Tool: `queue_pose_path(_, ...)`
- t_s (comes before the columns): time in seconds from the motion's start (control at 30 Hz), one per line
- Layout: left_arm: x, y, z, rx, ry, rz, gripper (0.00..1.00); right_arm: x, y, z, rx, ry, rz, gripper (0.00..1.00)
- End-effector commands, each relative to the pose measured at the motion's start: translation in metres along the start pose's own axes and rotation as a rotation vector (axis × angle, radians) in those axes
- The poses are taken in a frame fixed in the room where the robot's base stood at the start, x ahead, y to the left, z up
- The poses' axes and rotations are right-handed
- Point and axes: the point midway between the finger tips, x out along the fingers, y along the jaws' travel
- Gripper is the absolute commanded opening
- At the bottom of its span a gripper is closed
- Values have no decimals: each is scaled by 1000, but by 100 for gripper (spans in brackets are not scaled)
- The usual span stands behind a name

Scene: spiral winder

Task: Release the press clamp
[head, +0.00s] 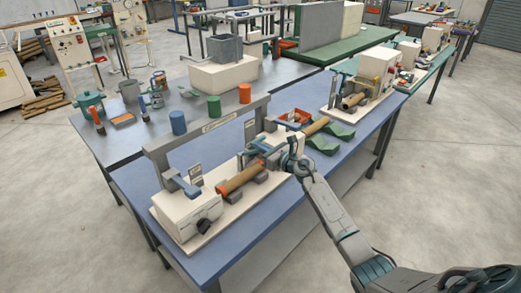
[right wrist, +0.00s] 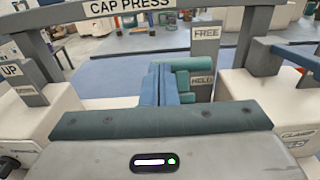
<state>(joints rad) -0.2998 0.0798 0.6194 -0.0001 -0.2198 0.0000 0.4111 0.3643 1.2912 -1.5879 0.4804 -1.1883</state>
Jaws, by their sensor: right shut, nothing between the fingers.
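The cap press is a pale bench machine with a grey arch (head: 210,125) marked CAP PRESS; its sign (right wrist: 118,8) tops the right wrist view. A brown tube with orange ends (head: 240,178) lies on dark cradles between its two end blocks. My right gripper (head: 256,151) is at the right end block; its shut, empty fingers show in the right wrist view (right wrist: 160,88). Behind them stands a post with a FREE label (right wrist: 206,32) above HELD. A blue lever bar (right wrist: 285,58) is at the right, by the clamp-labelled block. Whether the fingers touch a lever is unclear. My left gripper is out of view.
Blue, green and orange cylinders (head: 214,106) stand behind the arch. Green wedges (head: 322,146) and a red bin (head: 294,119) lie to the right. The blue table's front edge is clear.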

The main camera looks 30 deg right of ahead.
Motion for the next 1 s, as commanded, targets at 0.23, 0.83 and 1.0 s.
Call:
queue_pose_path(0.23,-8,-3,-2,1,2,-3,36,30,-1,29,0,-4,0,0)
queue_pose_path(0.83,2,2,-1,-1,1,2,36,76,-1,51,-1,-1,0,0)
queue_pose_path(1.0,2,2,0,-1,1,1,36,75,-1,51,-1,-1,0,0)
